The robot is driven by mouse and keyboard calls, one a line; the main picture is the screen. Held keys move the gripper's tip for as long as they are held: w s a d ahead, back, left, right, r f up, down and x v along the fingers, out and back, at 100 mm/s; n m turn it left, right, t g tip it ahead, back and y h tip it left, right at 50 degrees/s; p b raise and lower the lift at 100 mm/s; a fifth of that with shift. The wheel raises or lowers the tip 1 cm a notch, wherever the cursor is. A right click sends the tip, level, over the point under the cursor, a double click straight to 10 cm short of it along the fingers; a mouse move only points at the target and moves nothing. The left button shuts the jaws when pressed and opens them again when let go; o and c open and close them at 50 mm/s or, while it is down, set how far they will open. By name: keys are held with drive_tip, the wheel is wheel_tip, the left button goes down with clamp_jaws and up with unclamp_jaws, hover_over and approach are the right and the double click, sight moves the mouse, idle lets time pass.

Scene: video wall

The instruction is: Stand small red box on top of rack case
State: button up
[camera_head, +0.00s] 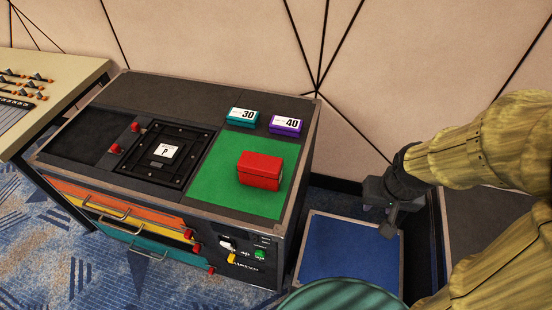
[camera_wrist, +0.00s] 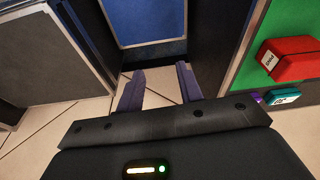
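A small red box (camera_head: 259,170) stands on the green panel (camera_head: 222,193) on top of the black rack case (camera_head: 100,88). The red box also shows at the right edge of the wrist view (camera_wrist: 287,60), with a white label on its end. My gripper (camera_head: 388,226) is right of the rack case, above a lower blue-topped surface, clear of the red box. In the wrist view its two fingers (camera_wrist: 159,92) are apart with nothing between them.
A teal box marked 30 (camera_head: 242,117) and a purple box marked 40 (camera_head: 285,125) lie behind the red box. A blue panel (camera_head: 350,252) lies lower, right of the case. A beige console (camera_head: 50,95) stands at left. The case front has drawers with handles.

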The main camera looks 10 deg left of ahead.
drive_tip(key=shift+w, duration=0.3)
drive_tip(key=shift+o, duration=0.6)
drive_tip(key=shift+s+a, duration=0.2)
drive_tip(key=shift+s, duration=0.1)
drive_tip(key=o, duration=0.4)
drive_tip(key=shift+s, duration=0.15)
drive_tip(key=shift+c, duration=0.2)
drive_tip(key=o, duration=0.4)
drive_tip(key=shift+d+f, duration=0.1)
drive_tip(key=shift+f, duration=0.3)
drive_tip(key=shift+o, duration=0.4)
drive_tip(key=s+a+f+m+g+y, duration=0.1)
drive_tip(key=a+f+m+g+y, duration=0.2)
drive_tip(key=f+m+g, duration=0.1)
drive_tip(key=shift+f+m+g+b, duration=0.3)
drive_tip(key=shift+f+m+b, duration=0.2)
drive_tip(key=shift+f, duration=0.45)
drive_tip(key=w+a+f+m+t+y, duration=0.1)
drive_tip(key=w+a+m+y, duration=0.3)
drive_tip(key=w+m+y, duration=0.2)
drive_tip(key=w+a+f+m+t+y+b, duration=0.1)
drive_tip(key=w+a+f+m+t+y, duration=0.1)
drive_tip(key=w+a+m+y, duration=0.2)
drive_tip(key=w+m+y, duration=0.2)
drive_tip(key=m+y, duration=0.2)
drive_tip(key=y, duration=0.1)
drive_tip(key=shift+w+f+t, duration=0.2)
drive_tip(key=shift+w+t, duration=0.1)
drive_tip(key=shift+w, duration=0.1)
